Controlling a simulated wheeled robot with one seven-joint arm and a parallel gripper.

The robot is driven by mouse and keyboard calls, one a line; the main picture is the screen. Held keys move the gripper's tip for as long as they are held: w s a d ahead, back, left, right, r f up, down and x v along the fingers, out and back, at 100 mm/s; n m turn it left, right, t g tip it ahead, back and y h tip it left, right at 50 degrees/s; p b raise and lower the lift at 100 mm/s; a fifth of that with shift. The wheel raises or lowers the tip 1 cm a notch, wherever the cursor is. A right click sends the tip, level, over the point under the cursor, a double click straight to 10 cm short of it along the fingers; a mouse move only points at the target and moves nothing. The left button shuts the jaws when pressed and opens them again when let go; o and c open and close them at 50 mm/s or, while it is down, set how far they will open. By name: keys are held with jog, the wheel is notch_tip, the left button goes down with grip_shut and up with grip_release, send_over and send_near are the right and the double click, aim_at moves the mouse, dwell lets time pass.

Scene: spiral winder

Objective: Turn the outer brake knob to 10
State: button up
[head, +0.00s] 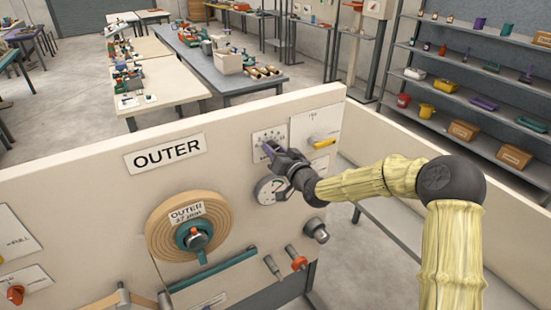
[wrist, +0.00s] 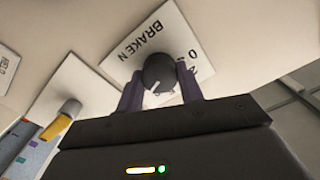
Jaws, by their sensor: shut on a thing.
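The outer brake knob (wrist: 158,72) is a dark round knob with a pale pointer line, on a white plate (wrist: 135,45) lettered "BRAKE N" in the wrist view. My gripper (wrist: 160,85) has one finger on each side of the knob and is shut on it. In the head view my gripper (head: 277,153) reaches the brake plate (head: 262,136) on the upper right of the panel and hides the knob. Most scale numbers are hidden or too small to read, so I cannot tell the setting.
The panel (head: 110,190) carries an "OUTER" label (head: 165,153) and a brown roll (head: 165,235). A round gauge (head: 265,190) sits just below my gripper. A plate with a yellow-tipped lever (head: 325,142) is close on the right. A dark knob (head: 316,230) sticks out lower right.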

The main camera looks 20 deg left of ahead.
jog(key=shift+m+b, duration=0.4)
jog(key=shift+m, duration=0.2)
jog(key=o, duration=1)
jog(key=shift+s+d, duration=0.1)
jog(key=shift+d, duration=0.05)
jog(key=b+v, duration=0.5)
jog(key=v, duration=1.2)
jog(key=shift+b, duration=0.4)
jog(key=shift+s, duration=0.1)
